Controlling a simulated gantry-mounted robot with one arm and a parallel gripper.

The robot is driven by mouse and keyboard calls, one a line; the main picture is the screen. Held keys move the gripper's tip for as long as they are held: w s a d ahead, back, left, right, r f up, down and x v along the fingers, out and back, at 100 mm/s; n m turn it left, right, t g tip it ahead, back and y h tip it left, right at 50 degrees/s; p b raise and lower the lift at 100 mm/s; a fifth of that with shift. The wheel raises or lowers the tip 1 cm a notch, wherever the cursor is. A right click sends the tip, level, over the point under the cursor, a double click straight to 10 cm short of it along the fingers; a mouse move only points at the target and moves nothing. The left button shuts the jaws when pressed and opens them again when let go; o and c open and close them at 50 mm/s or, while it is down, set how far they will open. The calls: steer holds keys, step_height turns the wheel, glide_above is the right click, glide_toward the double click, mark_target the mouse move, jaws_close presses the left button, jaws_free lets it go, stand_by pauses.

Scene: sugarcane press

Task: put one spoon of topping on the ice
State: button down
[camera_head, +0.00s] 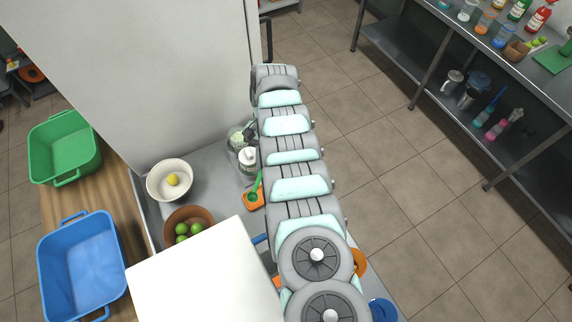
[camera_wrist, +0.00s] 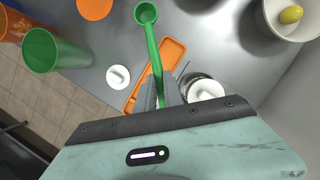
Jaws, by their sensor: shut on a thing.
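My gripper (camera_wrist: 162,97) is shut on the handle of a green spoon (camera_wrist: 152,45) in the wrist view. The spoon's round scoop points away from the fingers and looks empty. The spoon passes above an orange tray (camera_wrist: 172,50); I cannot tell if it touches it. In the head view the spoon (camera_head: 255,190) shows beside my arm, over the tray (camera_head: 254,203), and the fingers are hidden. A jar (camera_wrist: 205,90) stands right of the fingers, and a white round lid (camera_wrist: 118,77) lies left of the tray. I cannot make out ice or topping.
A green cup (camera_wrist: 44,50) and an orange cup (camera_wrist: 10,25) stand at the left in the wrist view. A white bowl with a lemon (camera_head: 160,190) and a brown bowl of limes (camera_head: 178,215) are left of my arm. A tall white panel (camera_head: 150,70) rises behind the counter.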

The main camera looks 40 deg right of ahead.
steer(key=shift+s+d+f+m, duration=0.2)
steer(key=shift+d+f+m, duration=0.1)
steer(key=shift+d+m, duration=0.15)
steer(key=shift+d, duration=0.15)
steer(key=shift+s+f+m, duration=0.1)
steer(key=shift+f+m, duration=0.05)
steer(key=shift+m, duration=0.1)
steer(key=shift+d+f+m+t+y, duration=0.3)
steer(key=shift+d+f+m+t, duration=0.15)
steer(key=shift+d+m, duration=0.15)
